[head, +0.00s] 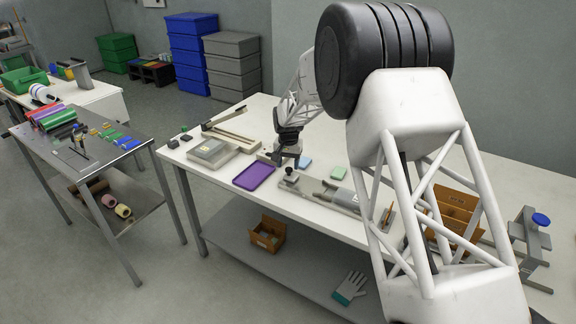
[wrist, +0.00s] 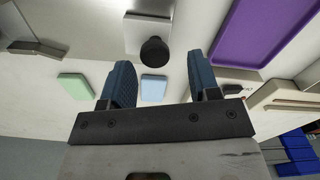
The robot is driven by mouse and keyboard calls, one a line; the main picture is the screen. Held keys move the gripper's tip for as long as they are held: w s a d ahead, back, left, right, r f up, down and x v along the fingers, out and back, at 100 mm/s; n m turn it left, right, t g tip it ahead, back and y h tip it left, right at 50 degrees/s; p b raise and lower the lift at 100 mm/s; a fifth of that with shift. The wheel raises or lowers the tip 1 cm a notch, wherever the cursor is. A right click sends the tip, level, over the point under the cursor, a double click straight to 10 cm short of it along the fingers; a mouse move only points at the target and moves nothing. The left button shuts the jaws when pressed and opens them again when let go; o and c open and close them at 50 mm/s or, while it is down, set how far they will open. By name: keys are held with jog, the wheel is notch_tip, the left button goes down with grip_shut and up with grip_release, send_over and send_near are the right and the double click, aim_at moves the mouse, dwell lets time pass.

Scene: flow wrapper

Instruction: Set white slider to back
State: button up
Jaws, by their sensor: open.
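The white slider (wrist: 133,32) is a pale square block with a round black knob (wrist: 154,50), seen at the top middle of the wrist view. In the head view it looks small, with its dark knob (head: 289,170) at the left end of a long grey metal plate (head: 325,199). My gripper (wrist: 160,75) is open and empty. Its two blue fingers are spread wide, with the knob beyond the fingertips and roughly between them in the picture. In the head view my gripper (head: 286,157) is just behind the knob. Contact is not visible.
A purple tray (head: 254,177) lies left of the slider. A light blue block (wrist: 154,88) and a green block (wrist: 76,86) lie on the white table. A grey box device (head: 212,150) stands further left. Metal parts (head: 338,195) sit along the plate.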

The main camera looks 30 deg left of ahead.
aim_at(289, 168)
jog(key=shift+r, duration=3.35)
jog(key=shift+d+r, duration=0.15)
jog(key=shift+d, duration=0.05)
jog(key=s+d+r, duration=0.2)
jog(key=d+r, duration=0.4)
jog(key=d, duration=0.5)
jog(key=s+d+r+m+t, duration=0.1)
jog(key=d+r, duration=0.5)
jog(key=d, duration=0.4)
jog(key=s+d+r, duration=0.2)
jog(key=d+r, duration=0.3)
jog(key=d, duration=0.6)
jog(key=s+d+r+m, duration=0.1)
jog(key=s+d+r, duration=0.2)
jog(key=s+d, duration=0.35)
jog(key=s+d+r, duration=0.2)
jog(key=s+d, duration=0.2)
jog(key=d, duration=0.6)
jog(key=s+d+f+m, duration=0.1)
jog(key=s+d+f, duration=0.1)
jog(key=s+d, duration=0.7)
jog(key=s+d+f+t, duration=0.1)
jog(key=s+d, duration=0.8)
jog(key=s, duration=0.9)
jog(key=shift+d+f+m+t, duration=0.2)
jog(key=shift+f+m+t, duration=0.1)
jog(key=shift+f+m, duration=0.15)
